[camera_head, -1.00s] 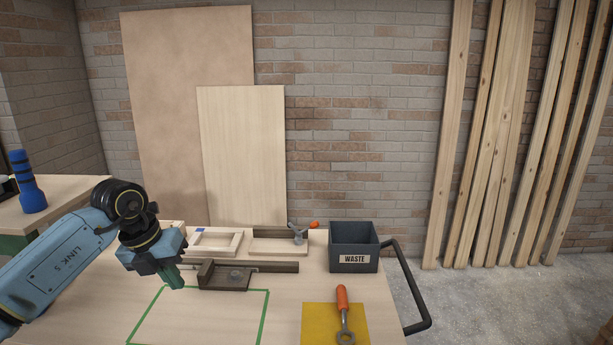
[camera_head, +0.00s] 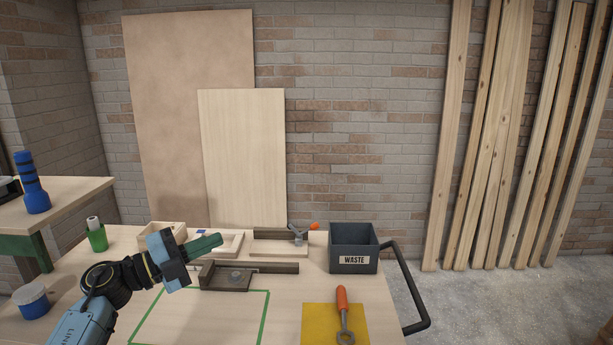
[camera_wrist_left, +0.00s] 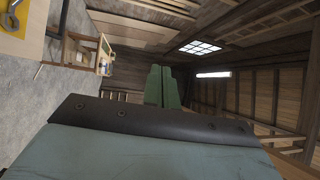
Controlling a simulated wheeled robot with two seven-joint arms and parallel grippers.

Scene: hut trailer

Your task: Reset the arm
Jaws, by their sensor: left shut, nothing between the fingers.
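My left gripper (camera_head: 205,245) comes in from the lower left in the head view, above the left part of the workbench. Its green fingers are together, with nothing between them, and point right and slightly up. In the left wrist view the green fingers (camera_wrist_left: 162,88) also show side by side, with the room tilted behind them. The gripper touches nothing that I can see. My right gripper is in neither view.
The green-outlined area is clear.

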